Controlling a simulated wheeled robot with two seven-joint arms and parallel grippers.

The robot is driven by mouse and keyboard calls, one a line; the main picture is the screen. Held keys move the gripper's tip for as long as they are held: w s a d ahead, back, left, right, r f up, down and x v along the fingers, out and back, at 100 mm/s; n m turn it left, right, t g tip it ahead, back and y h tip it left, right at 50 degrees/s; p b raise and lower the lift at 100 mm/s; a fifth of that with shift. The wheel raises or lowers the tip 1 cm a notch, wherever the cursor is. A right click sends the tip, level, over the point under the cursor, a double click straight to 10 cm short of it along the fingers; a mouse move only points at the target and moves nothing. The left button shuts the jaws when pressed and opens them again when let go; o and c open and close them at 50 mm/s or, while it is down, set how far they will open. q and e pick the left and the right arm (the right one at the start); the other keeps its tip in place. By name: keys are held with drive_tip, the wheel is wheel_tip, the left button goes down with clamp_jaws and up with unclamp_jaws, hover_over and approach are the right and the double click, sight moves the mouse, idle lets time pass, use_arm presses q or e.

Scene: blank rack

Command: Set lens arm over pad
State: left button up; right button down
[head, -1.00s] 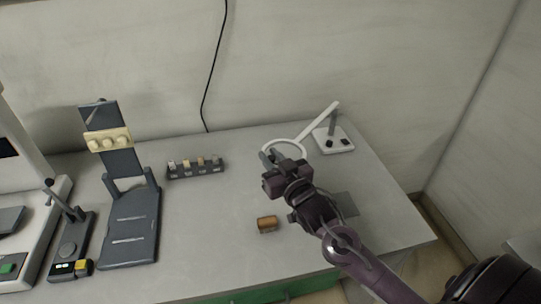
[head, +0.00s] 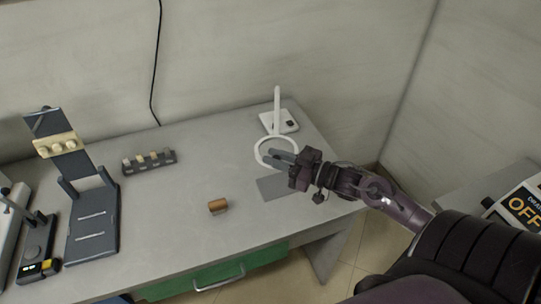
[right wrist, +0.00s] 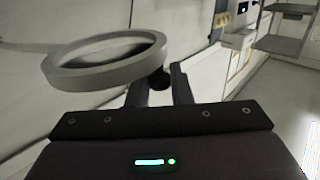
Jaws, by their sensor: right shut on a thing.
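The lens arm is a white ring (head: 257,148) on a white bar (head: 277,106) that rises from a white base (head: 289,122) at the table's back right. The ring is in front of the base. In the head view it shows just behind the dark grey pad (head: 275,190), which lies flat on the table. My right gripper (head: 284,157) is at the ring's right side, shut on the lens arm. In the right wrist view the ring (right wrist: 66,75) is left of the fingers, with a dark knob (right wrist: 159,80) by the fingertips. My left gripper is out of view.
A brown cylinder (head: 218,206) lies left of the pad. A dark rack with small blocks (head: 149,162) stands farther left. A dark stand (head: 92,220) is at the far left. The table between the rack and the pad is mostly clear. A green drawer (head: 215,272) is below.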

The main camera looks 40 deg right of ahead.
drive_tip(key=shift+r, duration=0.1)
drive_tip(key=c, duration=1.4)
unclamp_jaws()
drive_tip(key=shift+o, duration=0.2)
drive_tip(key=v, duration=0.8)
drive_tip(key=shift+b, duration=0.4)
drive_tip(key=shift+w, duration=0.1)
